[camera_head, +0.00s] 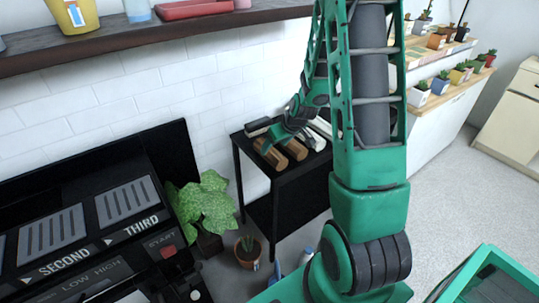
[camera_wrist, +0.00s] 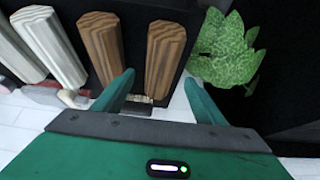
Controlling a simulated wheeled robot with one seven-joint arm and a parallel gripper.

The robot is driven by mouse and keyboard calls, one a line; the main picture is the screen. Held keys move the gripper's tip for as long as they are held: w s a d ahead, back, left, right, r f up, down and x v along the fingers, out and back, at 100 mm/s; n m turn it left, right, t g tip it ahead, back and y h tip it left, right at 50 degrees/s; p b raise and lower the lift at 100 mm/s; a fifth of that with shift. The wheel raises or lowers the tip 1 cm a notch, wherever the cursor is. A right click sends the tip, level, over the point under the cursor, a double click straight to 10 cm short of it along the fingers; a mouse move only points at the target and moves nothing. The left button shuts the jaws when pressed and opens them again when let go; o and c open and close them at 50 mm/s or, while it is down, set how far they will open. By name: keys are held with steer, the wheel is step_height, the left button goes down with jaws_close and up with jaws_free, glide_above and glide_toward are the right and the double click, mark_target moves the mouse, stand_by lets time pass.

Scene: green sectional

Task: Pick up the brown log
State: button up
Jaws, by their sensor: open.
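Two brown logs lie side by side on a black stand. One brown log (camera_head: 270,154) is nearest the stand's left edge, and the other brown log (camera_head: 295,149) is just right of it. In the wrist view, one log (camera_wrist: 165,58) appears between and beyond my fingertips, and the other log (camera_wrist: 102,45) is left of it, beyond the left finger. In the head view my gripper (camera_head: 283,134) is over the logs' back ends. Its fingertips are hard to make out there.
Pale logs (camera_wrist: 48,45) lie beside the brown ones on the black stand (camera_head: 261,213). A small dark object (camera_head: 262,125) is at the back. A leafy plant (camera_head: 204,204) stands left of the stand, near a black machine (camera_head: 90,220). A white brick wall (camera_head: 180,95) is behind.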

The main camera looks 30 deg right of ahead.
mark_target(272, 150)
steer(key=shift+x, duration=2.55)
steer(key=c, duration=1.4)
